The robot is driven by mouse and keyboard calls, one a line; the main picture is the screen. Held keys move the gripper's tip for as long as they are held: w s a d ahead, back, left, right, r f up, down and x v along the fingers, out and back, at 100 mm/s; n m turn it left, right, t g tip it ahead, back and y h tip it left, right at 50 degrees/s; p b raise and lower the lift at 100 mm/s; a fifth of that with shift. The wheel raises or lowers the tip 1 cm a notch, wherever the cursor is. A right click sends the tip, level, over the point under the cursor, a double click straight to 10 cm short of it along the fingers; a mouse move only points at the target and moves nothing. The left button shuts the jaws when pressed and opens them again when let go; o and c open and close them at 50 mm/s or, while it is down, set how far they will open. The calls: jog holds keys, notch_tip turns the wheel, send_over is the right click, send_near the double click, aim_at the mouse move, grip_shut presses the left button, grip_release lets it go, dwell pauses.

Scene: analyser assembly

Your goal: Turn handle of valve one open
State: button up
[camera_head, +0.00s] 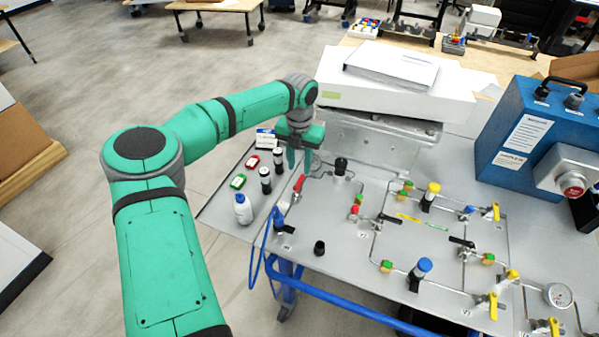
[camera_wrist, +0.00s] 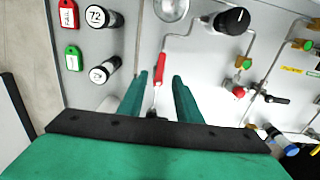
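A red lever handle (camera_head: 299,183) stands on the left part of the grey panel (camera_head: 335,265), below my gripper. In the wrist view the red handle (camera_wrist: 160,66) lies just ahead of and between the fingertips, with a thin metal stem running back between the fingers. My green gripper (camera_head: 302,158) is open and empty; its two fingers (camera_wrist: 158,84) are apart, one on each side of the handle's line. I see no contact. Other valves have yellow handles (camera_head: 493,306) and black handles (camera_head: 461,241). The labels are too small to tell which is valve one.
Left of the handle are black-and-white cylinders (camera_head: 265,181), red and green tags (camera_head: 238,181) and a white bottle (camera_head: 243,209). A black knob (camera_head: 341,166) stands close on the right. A white device (camera_head: 395,95) is behind, and a blue box (camera_head: 535,130) is at right.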

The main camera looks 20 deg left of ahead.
jog(key=shift+r, duration=2.7)
